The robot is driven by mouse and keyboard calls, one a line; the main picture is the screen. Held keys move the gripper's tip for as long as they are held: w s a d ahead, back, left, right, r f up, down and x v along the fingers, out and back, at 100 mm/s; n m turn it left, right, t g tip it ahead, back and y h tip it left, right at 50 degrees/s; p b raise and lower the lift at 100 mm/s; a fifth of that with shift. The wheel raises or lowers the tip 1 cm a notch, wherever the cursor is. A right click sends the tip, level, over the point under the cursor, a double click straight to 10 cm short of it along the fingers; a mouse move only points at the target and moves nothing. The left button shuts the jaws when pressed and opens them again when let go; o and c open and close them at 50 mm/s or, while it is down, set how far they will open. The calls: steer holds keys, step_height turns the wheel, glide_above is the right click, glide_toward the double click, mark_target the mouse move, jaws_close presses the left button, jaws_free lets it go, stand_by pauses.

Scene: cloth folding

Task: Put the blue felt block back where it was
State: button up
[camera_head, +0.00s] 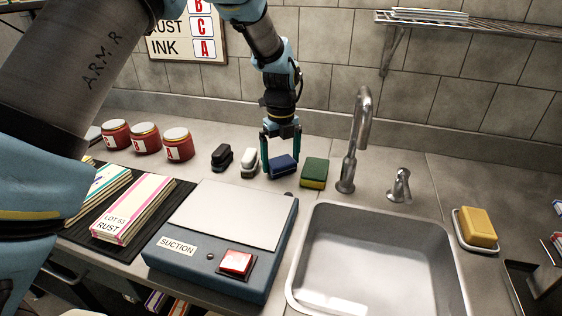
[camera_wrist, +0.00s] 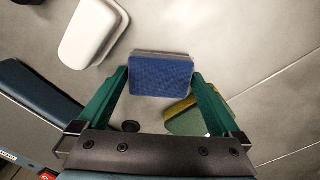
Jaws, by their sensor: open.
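The blue felt block (camera_head: 283,166) rests on the grey counter in the head view, between a white block and a green and yellow sponge. My gripper (camera_head: 281,150) points down over it with its green fingers on either side. In the wrist view the blue block (camera_wrist: 161,76) lies flat just beyond and between the open fingertips (camera_wrist: 160,82). Its left and right sides are close to the tips; I cannot tell whether they touch.
The white block (camera_head: 249,162) and black block (camera_head: 222,157) stand to the left. The green and yellow sponge (camera_head: 314,173) is close on the right, beside a finger in the wrist view. The suction box (camera_head: 222,240), sink (camera_head: 375,270) and faucet (camera_head: 352,140) are nearby.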

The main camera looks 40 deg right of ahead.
mark_target(281, 161)
step_height(281, 161, up, 11)
steer(key=b, duration=0.3)
steer(key=w+a+n, duration=0.4)
steer(key=a+n, duration=0.2)
steer(key=a, duration=0.3)
steer(key=w+a+f+n, duration=0.1)
steer(key=w+a+n, duration=0.2)
steer(key=a+n, duration=0.4)
steer(key=w+a+f+n, duration=0.1)
steer(key=w+a+n, duration=0.3)
steer(key=a, duration=0.8)
steer(key=shift+w+a+n+t, duration=0.1)
steer(key=shift+w+n+t, duration=0.05)
steer(key=shift+n, duration=0.5)
steer(key=shift+w+n+t, duration=0.15)
steer(key=shift+n, duration=0.5)
steer(key=a+n, duration=0.2)
steer(key=a, duration=0.1)
steer(key=s+a+f+n, duration=0.1)
steer(key=a+n, duration=0.2)
steer(key=a, duration=0.1)
steer(key=a+n, duration=0.2)
steer(key=a, duration=0.1)
steer(key=shift+s+a+f+n+t, duration=0.15)
steer(key=shift+s+a+n+t, duration=0.05)
steer(key=shift+s+n+t, duration=0.1)
steer(key=s+a+f+n, duration=0.2)
steer(key=s+a+n, duration=0.4)
steer(key=a+n, duration=0.4)
steer(key=shift+a, duration=0.25)
